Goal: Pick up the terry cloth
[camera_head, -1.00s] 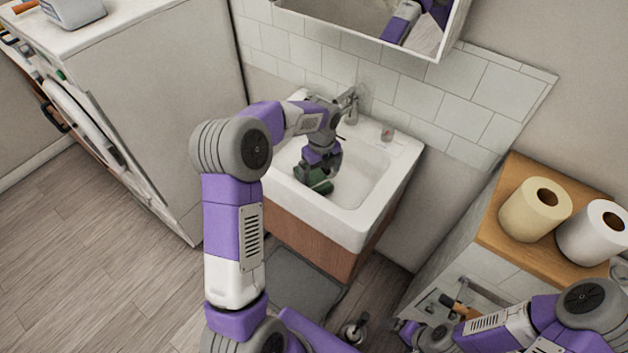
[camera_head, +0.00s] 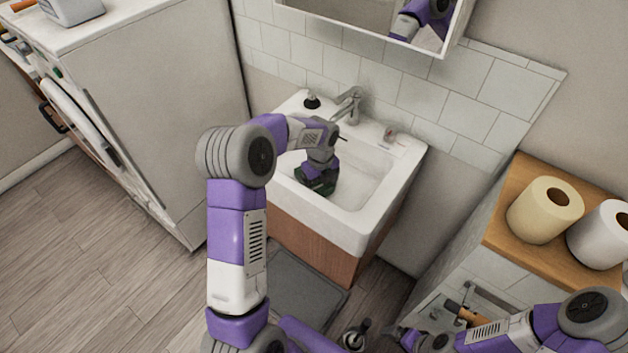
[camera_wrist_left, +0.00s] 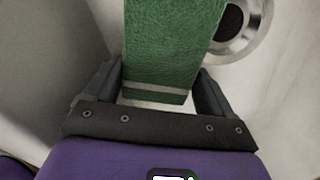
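The terry cloth (camera_wrist_left: 172,40) is a green, block-like folded piece with a pale band near its near end. It lies in the white sink (camera_head: 372,195), beside the drain (camera_wrist_left: 243,25). My left gripper (camera_wrist_left: 158,75) is down in the basin with its fingers spread, one on each side of the cloth; a small gap shows at the right finger. In the head view, my left gripper hides most of the cloth. My right arm is low at the lower right, by the cabinet; its fingers are not clear.
The faucet (camera_head: 347,104) and a dark-topped item (camera_head: 312,101) stand on the sink's back rim. A small bottle (camera_head: 390,133) is at the right of the rim. Paper rolls (camera_head: 545,210) stand on a wooden-topped cabinet at right. A washing machine (camera_head: 150,100) is at left.

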